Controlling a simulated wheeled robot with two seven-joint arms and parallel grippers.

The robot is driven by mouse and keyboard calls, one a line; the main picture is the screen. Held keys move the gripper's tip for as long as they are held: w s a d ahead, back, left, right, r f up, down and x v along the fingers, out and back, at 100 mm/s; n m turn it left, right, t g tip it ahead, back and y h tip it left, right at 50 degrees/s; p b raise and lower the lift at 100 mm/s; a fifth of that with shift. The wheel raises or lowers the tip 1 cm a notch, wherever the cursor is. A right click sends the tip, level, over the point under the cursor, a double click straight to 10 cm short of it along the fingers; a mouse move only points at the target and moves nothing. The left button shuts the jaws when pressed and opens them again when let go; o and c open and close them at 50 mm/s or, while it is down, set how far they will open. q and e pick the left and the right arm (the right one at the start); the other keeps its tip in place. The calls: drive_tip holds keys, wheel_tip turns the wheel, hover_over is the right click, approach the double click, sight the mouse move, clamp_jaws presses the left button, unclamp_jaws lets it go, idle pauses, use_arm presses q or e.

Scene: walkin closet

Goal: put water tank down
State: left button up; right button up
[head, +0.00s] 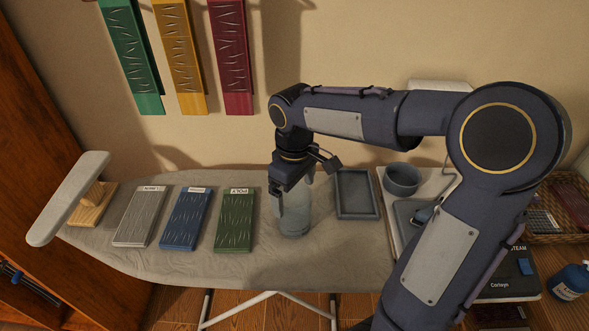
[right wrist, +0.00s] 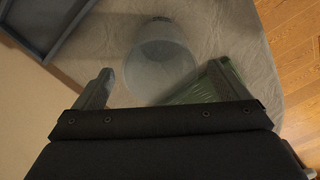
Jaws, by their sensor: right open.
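The water tank (head: 294,217) is a clear, bluish, see-through container standing upright on the grey ironing board (head: 330,262). It also shows in the right wrist view (right wrist: 160,62), seen from above between the fingers. My right gripper (head: 291,205) is at the tank's upper part, in front of it in the head view. In the right wrist view its fingers (right wrist: 155,92) are spread wide, one on each side of the tank, with nothing clamped. My arm hides part of the tank's top. My left gripper is not in view.
Grey, blue and green (head: 234,219) slabs lie left of the tank. An empty grey tray (head: 357,195) lies just to its right. Further right are a dark cup (head: 401,179) and a wicker basket (head: 547,238). Bare board lies in front of the tank.

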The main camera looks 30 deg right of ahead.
wheel_tip(320, 180, up, 7)
drive_tip(key=s+a+f+m+t+y, duration=0.2)
drive_tip(key=s+m, duration=0.1)
drive_tip(key=s, duration=0.5)
drive_tip(key=s+a+f+m+t+y, duration=0.1)
drive_tip(key=s+a+f+m+t, duration=0.1)
drive_tip(key=s, duration=0.7)
drive_tip(key=shift+f+m+t+y, duration=0.4)
drive_tip(key=shift+f+m+t, duration=0.3)
drive_tip(key=shift+m+t, duration=0.15)
drive_tip(key=shift+a, duration=0.1)
